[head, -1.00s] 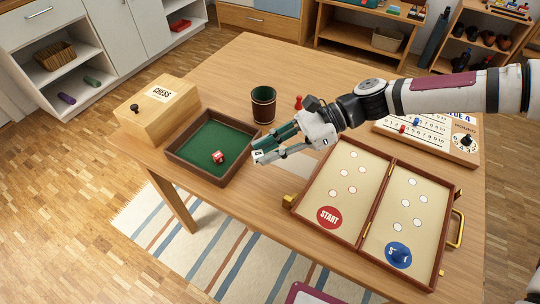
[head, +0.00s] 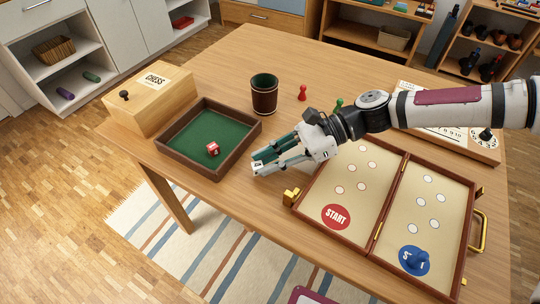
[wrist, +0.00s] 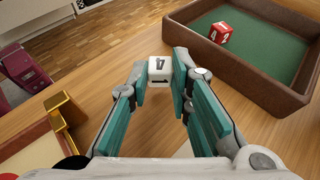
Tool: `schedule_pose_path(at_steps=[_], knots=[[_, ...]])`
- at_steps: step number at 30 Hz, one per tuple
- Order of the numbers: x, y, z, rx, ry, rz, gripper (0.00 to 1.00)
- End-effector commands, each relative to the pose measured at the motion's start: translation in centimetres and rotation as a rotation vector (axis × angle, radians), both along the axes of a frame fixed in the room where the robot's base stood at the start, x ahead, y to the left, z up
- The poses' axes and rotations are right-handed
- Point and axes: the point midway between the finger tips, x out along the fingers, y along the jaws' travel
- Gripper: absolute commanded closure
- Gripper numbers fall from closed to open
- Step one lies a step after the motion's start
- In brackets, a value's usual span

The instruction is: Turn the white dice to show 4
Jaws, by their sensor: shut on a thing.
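The white dice (wrist: 160,67) is between the fingertips of my gripper (wrist: 160,80) in the wrist view. My gripper is shut on it. A dark numeral that looks like a 4 shows on its upward face; a side face below it is too small to read. In the head view the white dice (head: 258,168) is at the tips of my gripper (head: 263,165), just in front of the tray's right corner. Whether it touches the table I cannot tell.
A green-lined tray (head: 244,148) holds a red dice (head: 212,148). A dice cup (head: 264,97) and a red pawn (head: 303,93) stand behind my gripper. An open game case (head: 377,240) lies to the right. A chess box (head: 172,110) is at the left. The table's front edge is close.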

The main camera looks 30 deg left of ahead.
Motion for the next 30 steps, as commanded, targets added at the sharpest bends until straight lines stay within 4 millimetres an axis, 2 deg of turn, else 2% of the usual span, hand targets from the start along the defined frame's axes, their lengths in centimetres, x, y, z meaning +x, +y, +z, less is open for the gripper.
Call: schedule_pose_path(at_steps=[11, 12, 15, 25, 30], knots=[[0.0, 0.0, -0.5, 0.001, 0.001, 0.0, 0.95], [0.0, 0.0, -0.5, 0.001, 0.001, 0.0, 0.76], [0.0, 0.0, -0.5, 0.0, 0.0, 0.0, 0.57], [0.1, -0.1, -0.4, 0.0, 0.0, -0.001, 0.57], [1.4, -1.4, 0.2, -0.002, -0.002, -0.004, 0.57]])
